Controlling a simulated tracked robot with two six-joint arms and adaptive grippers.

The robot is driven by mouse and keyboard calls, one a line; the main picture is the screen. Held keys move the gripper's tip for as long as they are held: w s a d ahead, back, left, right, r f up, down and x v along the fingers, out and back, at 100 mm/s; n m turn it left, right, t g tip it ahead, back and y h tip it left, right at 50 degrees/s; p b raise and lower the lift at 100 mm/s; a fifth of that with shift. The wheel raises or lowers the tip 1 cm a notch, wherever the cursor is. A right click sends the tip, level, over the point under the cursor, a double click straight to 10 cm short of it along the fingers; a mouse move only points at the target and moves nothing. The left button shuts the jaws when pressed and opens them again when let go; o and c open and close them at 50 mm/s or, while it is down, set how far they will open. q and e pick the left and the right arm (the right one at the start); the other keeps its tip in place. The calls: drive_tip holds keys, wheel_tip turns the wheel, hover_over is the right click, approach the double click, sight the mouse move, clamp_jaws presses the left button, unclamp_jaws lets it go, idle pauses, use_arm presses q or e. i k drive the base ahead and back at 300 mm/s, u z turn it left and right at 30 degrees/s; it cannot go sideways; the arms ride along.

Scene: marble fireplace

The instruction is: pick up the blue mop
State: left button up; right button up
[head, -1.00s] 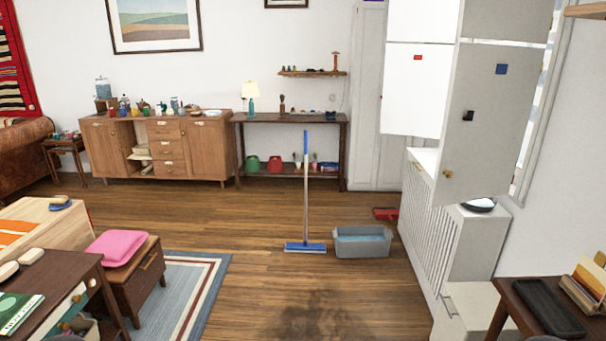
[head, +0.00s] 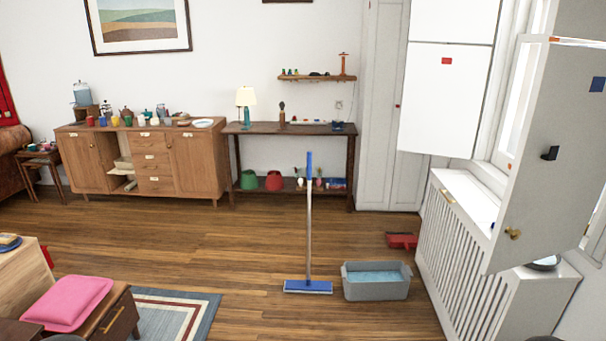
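The blue mop (head: 309,230) stands upright on the wooden floor near the middle of the head view. It has a flat blue head (head: 308,287) on the floor, a pale metal pole and a blue grip (head: 309,166) at the top. It stands just left of a grey tub, and nothing holds it. Neither of my grippers shows in the view, so whether they are open or shut is hidden.
The grey tub (head: 377,290) holds bluish water. A red dustpan (head: 402,241) lies behind it. A white radiator cover (head: 470,270) and an open cabinet door (head: 552,150) bound the right. A rug (head: 175,312) and pink cushion (head: 68,302) are lower left. Floor before the mop is clear.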

sight(308, 286)
drive_tip(key=i, duration=3.4)
drive_tip(key=z, duration=0.1)
